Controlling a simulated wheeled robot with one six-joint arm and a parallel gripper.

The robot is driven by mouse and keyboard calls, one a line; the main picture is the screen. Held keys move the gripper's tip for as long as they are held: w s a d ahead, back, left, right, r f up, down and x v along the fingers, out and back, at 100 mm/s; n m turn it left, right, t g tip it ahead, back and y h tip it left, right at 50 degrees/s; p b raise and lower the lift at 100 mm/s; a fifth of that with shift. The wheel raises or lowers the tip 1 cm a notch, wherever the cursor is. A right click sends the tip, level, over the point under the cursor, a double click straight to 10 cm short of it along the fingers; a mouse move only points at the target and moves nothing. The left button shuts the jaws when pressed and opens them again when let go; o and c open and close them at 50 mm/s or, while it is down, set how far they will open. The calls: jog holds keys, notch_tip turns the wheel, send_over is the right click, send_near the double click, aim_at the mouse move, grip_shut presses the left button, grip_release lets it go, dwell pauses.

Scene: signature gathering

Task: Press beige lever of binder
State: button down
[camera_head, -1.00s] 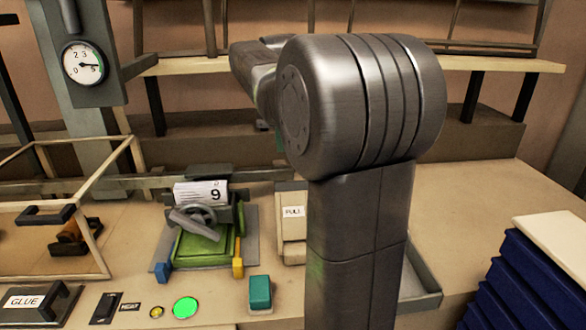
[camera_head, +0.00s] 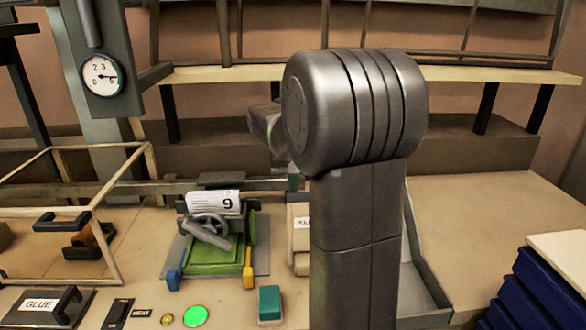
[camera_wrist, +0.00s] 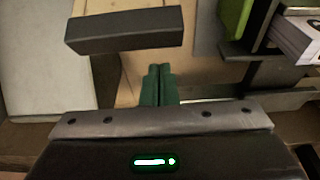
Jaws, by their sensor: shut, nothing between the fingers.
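The binder (camera_head: 218,262) stands on the bench with a green bed, a grey wheel and numbered white pages. Right of it is a beige upright piece with a white label (camera_head: 302,223), partly hidden behind my arm; I take it for the beige lever. My gripper (camera_wrist: 158,72) is shut and empty, its dark green fingers together in the wrist view. In that view the fingertips are over a beige surface (camera_wrist: 138,66), near a dark bar (camera_wrist: 125,30). I cannot tell whether they touch anything. The green bed (camera_wrist: 235,18) and white pages (camera_wrist: 300,38) show at right.
A framed box (camera_head: 122,230) with a dark handle stands left. A GLUE block (camera_head: 40,305), a green button (camera_head: 196,317) and a teal block (camera_head: 270,304) are in front. Dark blue stacked items (camera_head: 540,290) stand right. The bench at right rear is clear.

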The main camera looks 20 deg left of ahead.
jog(key=shift+s+d+r+p, duration=0.15)
jog(key=shift+s+d+r, duration=0.25)
jog(key=shift+s, duration=0.25)
jog(key=shift+s+d+r+p, duration=0.15)
jog(key=shift+s+d+r, duration=0.15)
jog(key=shift+s, duration=0.35)
jog(key=shift+r, duration=0.1)
